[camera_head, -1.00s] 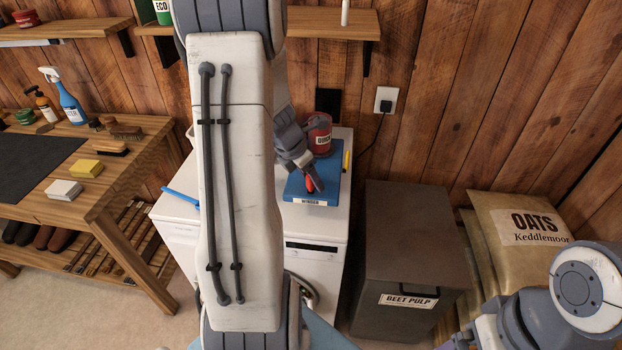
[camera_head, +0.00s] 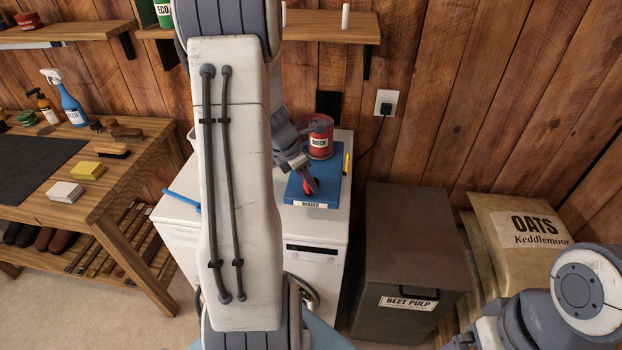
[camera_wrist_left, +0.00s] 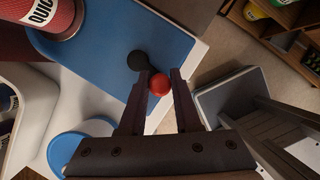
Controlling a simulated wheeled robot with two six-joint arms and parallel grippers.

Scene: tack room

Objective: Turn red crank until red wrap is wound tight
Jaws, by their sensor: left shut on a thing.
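The winder is a blue base (camera_head: 328,183) with a red-wrapped drum (camera_head: 320,150) upright at its back, on a white cabinet top. The drum carries a white label. A dark crank arm (camera_wrist_left: 139,61) with a round red knob (camera_wrist_left: 159,85) shows at the base's near end in the left wrist view. My left gripper (camera_wrist_left: 160,80) is shut on the red knob, one finger on each side of it. In the head view the gripper (camera_head: 311,187) partly hides the knob. How tight the wrap is cannot be told. My right gripper is out of view.
A blue handle-like item (camera_head: 181,200) lies at the cabinet's left edge. A lidded beet pulp bin (camera_head: 410,235) stands right of the cabinet, with oat sacks (camera_head: 525,225) beyond. A wooden bench (camera_head: 130,180) with brushes and sponges stands at left. A wall shelf hangs above.

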